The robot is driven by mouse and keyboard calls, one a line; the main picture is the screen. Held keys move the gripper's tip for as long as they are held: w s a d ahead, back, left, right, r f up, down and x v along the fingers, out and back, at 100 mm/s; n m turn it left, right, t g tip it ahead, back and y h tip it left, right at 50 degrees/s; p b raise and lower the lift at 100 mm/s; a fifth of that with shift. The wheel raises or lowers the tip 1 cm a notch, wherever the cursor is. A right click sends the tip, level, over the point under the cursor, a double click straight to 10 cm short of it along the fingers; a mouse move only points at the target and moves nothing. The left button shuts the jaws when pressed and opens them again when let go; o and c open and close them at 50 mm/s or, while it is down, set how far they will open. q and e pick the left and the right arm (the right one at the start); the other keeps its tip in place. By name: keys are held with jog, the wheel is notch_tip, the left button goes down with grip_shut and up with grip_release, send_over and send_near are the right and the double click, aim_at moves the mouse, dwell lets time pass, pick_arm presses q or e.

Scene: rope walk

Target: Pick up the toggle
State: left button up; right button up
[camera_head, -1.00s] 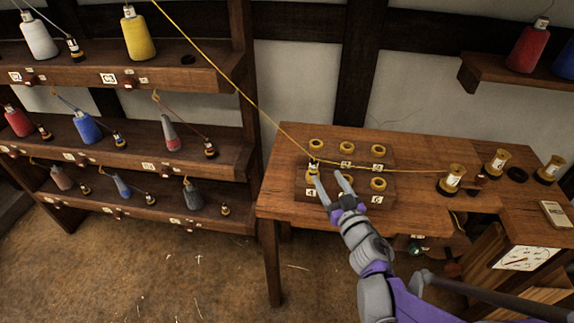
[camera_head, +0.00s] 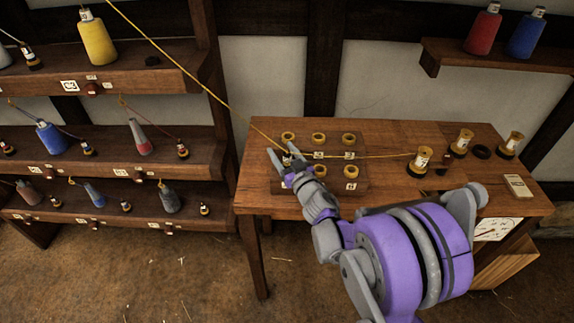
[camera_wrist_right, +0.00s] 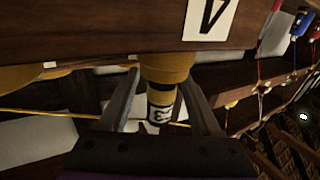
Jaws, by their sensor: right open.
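The toggle (camera_head: 287,160) is small, with a white label band, and stands at the front left place of the numbered wooden block (camera_head: 334,187). In the right wrist view the toggle (camera_wrist_right: 161,104) shows its label and a yellow ring, near a tag with a 4. My right gripper (camera_head: 281,160) reaches it from the front. In the wrist view the open fingers of my right gripper (camera_wrist_right: 160,103) stand on either side of the toggle. I cannot tell if they touch it. My left gripper is not in view.
A yellow thread (camera_head: 190,77) runs from the upper left to the toggle's place, then right to a spool (camera_head: 419,162). Other yellow rings (camera_head: 319,138) sit on the block. More spools stand on the table's right. Shelves with cones (camera_head: 97,38) stand at left.

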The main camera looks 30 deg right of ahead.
grip_shut()
dwell(0.3)
jog(key=shift+r, duration=0.1)
